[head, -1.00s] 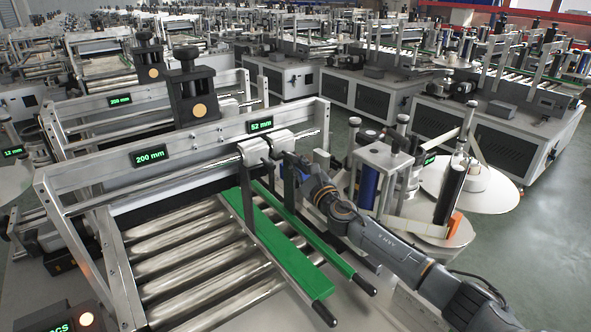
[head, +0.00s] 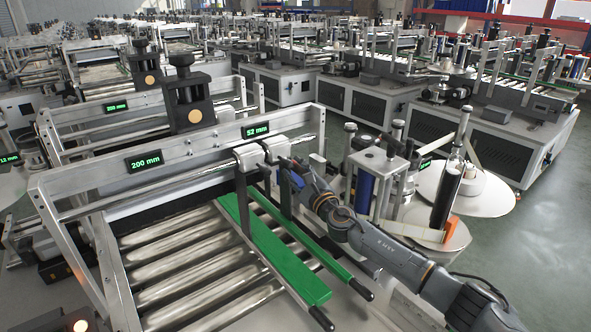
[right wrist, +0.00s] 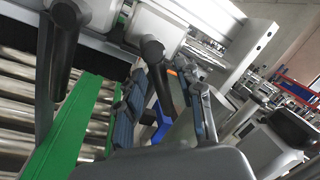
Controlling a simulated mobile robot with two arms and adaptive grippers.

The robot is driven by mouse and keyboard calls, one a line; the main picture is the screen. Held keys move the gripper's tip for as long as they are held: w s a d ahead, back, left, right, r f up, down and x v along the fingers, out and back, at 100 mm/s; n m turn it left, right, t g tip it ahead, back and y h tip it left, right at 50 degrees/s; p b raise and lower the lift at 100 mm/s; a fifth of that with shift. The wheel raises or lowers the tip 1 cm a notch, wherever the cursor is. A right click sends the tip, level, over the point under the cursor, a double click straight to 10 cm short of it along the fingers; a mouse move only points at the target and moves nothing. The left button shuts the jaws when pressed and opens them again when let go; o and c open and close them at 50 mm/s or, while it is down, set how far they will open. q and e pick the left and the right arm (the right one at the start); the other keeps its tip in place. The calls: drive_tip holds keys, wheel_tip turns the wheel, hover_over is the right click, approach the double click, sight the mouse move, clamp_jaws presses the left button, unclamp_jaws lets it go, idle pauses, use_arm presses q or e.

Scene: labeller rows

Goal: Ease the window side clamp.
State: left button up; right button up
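Two pale clamp blocks sit side by side on the cross rod of the nearest labeller: a left clamp (head: 250,157) and a right clamp (head: 275,149). They also show in the right wrist view, left clamp (right wrist: 100,12) and right clamp (right wrist: 157,26). Each has a dark lever; the right clamp's lever (right wrist: 153,52) hangs down. My right gripper (head: 288,176) is at the right clamp. In the right wrist view its two fingers (right wrist: 168,100) stand apart, with the lever between them; contact cannot be told. Which clamp is window side is unclear. My left gripper is out of view.
Green guide rails (head: 272,250) run over the steel rollers (head: 180,262) below the clamps. Displays read 200 mm (head: 145,161) and 52 mm (head: 255,130). A label reel (head: 468,188) stands right of my arm. More labellers fill the background.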

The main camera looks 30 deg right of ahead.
drive_tip(key=shift+r, duration=0.15)
drive_tip(key=s+f, duration=0.1)
drive_tip(key=s, duration=1.1)
drive_tip(key=shift+f, duration=0.3)
